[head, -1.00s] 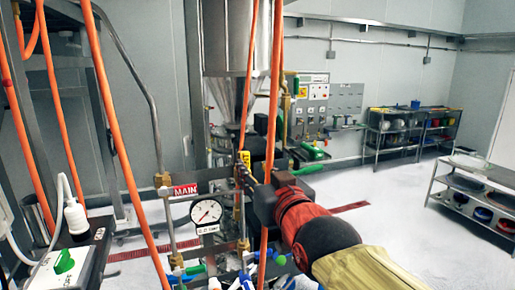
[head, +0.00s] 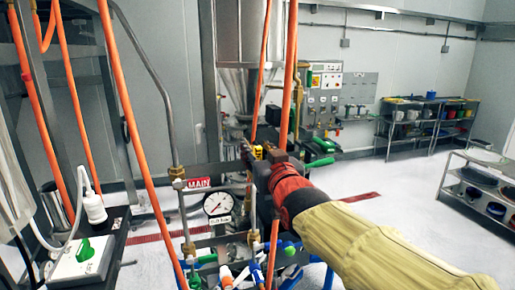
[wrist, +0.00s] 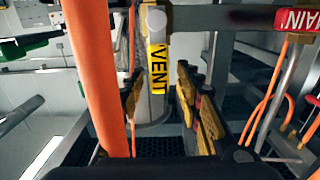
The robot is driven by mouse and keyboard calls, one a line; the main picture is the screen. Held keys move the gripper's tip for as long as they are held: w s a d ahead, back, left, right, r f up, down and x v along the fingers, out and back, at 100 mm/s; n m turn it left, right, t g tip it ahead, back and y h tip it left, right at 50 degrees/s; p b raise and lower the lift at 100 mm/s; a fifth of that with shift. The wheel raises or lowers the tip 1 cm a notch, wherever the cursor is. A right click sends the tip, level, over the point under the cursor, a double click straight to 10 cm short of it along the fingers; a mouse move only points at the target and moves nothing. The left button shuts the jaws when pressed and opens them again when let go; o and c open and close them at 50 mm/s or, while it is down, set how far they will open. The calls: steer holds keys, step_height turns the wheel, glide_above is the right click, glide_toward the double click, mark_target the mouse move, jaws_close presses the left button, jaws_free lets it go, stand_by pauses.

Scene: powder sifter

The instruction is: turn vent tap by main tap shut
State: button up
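An orange hose (wrist: 93,70) runs very close along my left finger. More orange hoses (head: 135,130) hang at the left of the head view. A pressure gauge (head: 218,204) and several coloured taps sit below the MAIN label. Shelves stand at the right.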

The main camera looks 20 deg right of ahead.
steer(key=shift+c, duration=0.2)
steer(key=c, duration=0.7)
jaws_close()
